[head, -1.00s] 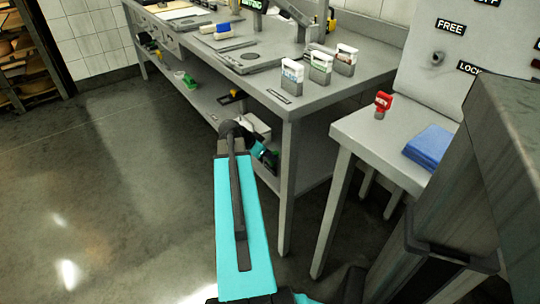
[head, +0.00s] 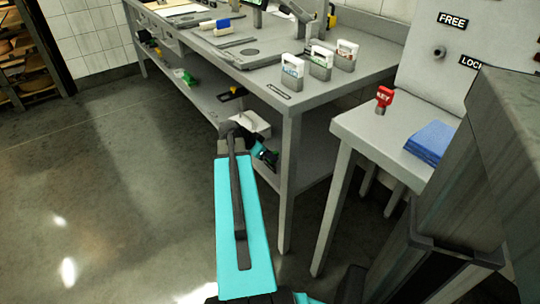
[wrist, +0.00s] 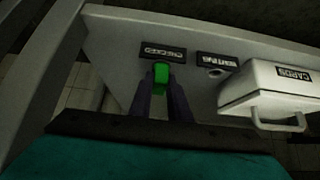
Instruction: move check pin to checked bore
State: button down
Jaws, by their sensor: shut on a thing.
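The check pin (wrist: 161,76) shows as a green block in the wrist view. My gripper (wrist: 160,88) is shut on it, with a dark finger on each side. The pin is just below the CHECKED label (wrist: 163,51), which appears upside down. The checked bore is hidden behind the pin and fingers, so I cannot tell whether the pin is in it. To the right, the WAITING label (wrist: 217,59) has an open bore (wrist: 214,72) below it. In the head view the pin cannot be made out, and my arm reaches to the workbench's lower shelf.
A white CARDS box (wrist: 270,95) with a handle is close to the right of the bores. In the head view are the grey workbench (head: 290,108), card holders (head: 320,65), a red key (head: 384,98) and a blue cloth (head: 431,141) on a side table. The floor at left is clear.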

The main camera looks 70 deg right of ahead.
jog(key=shift+f, duration=0.1)
jog(key=c, duration=1.6)
grip_release()
jog(key=p+v, duration=0.2)
jog(key=v, duration=1.1)
jog(key=shift+w+a+r, duration=0.1)
jog(key=shift+a+r, duration=0.1)
jog(key=shift+r, duration=0.15)
